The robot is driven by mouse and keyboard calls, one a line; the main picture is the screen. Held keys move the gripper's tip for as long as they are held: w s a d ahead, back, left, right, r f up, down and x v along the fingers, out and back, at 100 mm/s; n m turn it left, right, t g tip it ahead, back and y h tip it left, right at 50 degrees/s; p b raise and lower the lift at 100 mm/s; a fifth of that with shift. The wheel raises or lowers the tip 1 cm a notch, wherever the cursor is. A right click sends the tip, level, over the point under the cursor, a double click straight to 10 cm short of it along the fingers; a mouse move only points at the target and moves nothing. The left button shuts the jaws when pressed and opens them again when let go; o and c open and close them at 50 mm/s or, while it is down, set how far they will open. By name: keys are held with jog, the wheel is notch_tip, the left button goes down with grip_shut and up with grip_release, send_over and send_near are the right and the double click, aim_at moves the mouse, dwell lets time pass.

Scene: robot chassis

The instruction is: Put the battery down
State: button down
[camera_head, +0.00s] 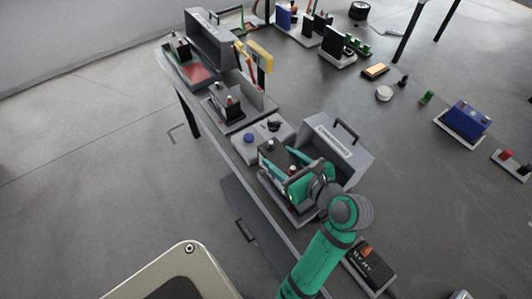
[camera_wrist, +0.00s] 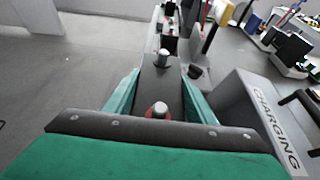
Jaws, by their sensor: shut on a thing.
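My gripper (camera_head: 284,163) has teal fingers and is shut on a dark battery (camera_head: 268,152) at the grey charging station (camera_head: 345,150). In the wrist view the battery (camera_wrist: 158,88) sits between the two fingers, with two terminal posts on top, the nearer one reddish. The station's wall marked CHARGING (camera_wrist: 262,112) stands just right of the gripper. The battery is over the station's tray; my gripper and arm hide its underside, so I cannot tell whether it touches the tray.
A grey plate with a blue knob (camera_head: 249,137) lies beyond the station. Further along are another battery on a stand (camera_head: 229,107) and a second grey station (camera_head: 210,40). A blue battery (camera_head: 468,117) sits on a white tray at right.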

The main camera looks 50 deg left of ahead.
jog(key=w+d+f, duration=0.1)
jog(key=f, duration=0.2)
jog(key=w+d+f, duration=0.1)
jog(key=f, duration=0.1)
jog(key=w+d+f, duration=0.1)
jog(key=f, duration=0.2)
jog(key=shift+w+d+f, duration=0.3)
jog(key=shift+f, duration=0.05)
jog(key=shift+f, duration=0.15)
jog(key=c, duration=0.8)
grip_release()
jog(key=shift+f, duration=0.15)
